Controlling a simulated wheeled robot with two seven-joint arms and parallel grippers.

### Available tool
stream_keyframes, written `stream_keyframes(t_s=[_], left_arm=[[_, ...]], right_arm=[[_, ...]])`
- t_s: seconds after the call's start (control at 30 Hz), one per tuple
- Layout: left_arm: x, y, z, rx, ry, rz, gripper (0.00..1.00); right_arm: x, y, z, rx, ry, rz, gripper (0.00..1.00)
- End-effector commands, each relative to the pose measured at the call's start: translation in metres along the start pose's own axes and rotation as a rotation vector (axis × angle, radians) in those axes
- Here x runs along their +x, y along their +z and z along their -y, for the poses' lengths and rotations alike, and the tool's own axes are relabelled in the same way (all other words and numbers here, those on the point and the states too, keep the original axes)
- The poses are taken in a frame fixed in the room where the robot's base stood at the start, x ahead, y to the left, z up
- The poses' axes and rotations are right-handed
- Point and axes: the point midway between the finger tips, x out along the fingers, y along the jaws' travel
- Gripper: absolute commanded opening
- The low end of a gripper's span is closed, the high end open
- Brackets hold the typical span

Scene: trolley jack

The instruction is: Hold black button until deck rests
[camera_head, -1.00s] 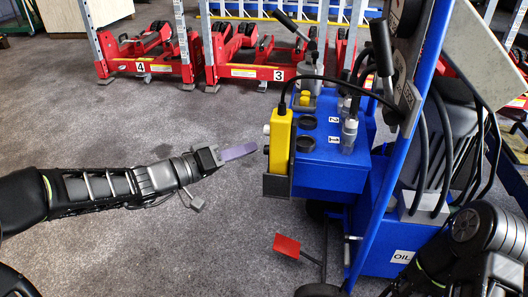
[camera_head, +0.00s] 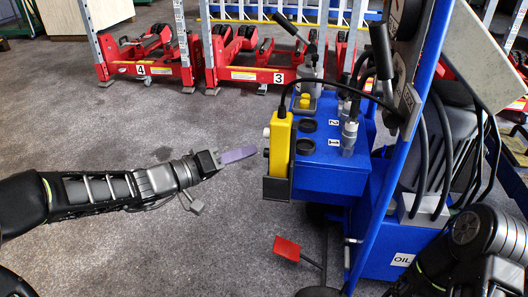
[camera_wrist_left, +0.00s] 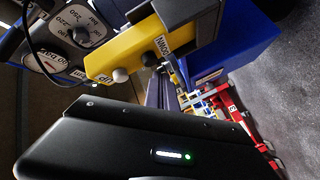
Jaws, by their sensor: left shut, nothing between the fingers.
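The yellow push-button pendant (camera_head: 281,143) hangs on the left side of the blue jack cabinet (camera_head: 335,180). Its black button (camera_head: 265,152) faces left, below a white button (camera_head: 267,131). In the left wrist view, the black button (camera_wrist_left: 149,58) sits by the "DOWN" label and the white button (camera_wrist_left: 120,75) by "UP". My left gripper (camera_head: 254,150) is shut and empty, its purple-grey fingers pointing at the black button with a small gap. In the wrist view, the fingers (camera_wrist_left: 160,88) are partly hidden behind the dark wrist housing. My right gripper is out of view.
Red jack units numbered 4 (camera_head: 145,60) and 3 (camera_head: 255,65) stand at the back. A red pedal (camera_head: 287,248) sticks out low beside the cabinet. Part of my right arm shows at the lower right. The grey floor left of the cabinet is clear.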

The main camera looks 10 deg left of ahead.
Motion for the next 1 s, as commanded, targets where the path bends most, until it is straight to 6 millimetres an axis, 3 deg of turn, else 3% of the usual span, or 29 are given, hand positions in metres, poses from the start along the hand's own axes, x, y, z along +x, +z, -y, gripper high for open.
stream_keyframes(t_s=[1.0], left_arm=[[0.0017,0.0022,0.0001,0.001,0.000,0.000,0.00]], right_arm=[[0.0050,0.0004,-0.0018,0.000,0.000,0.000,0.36]])
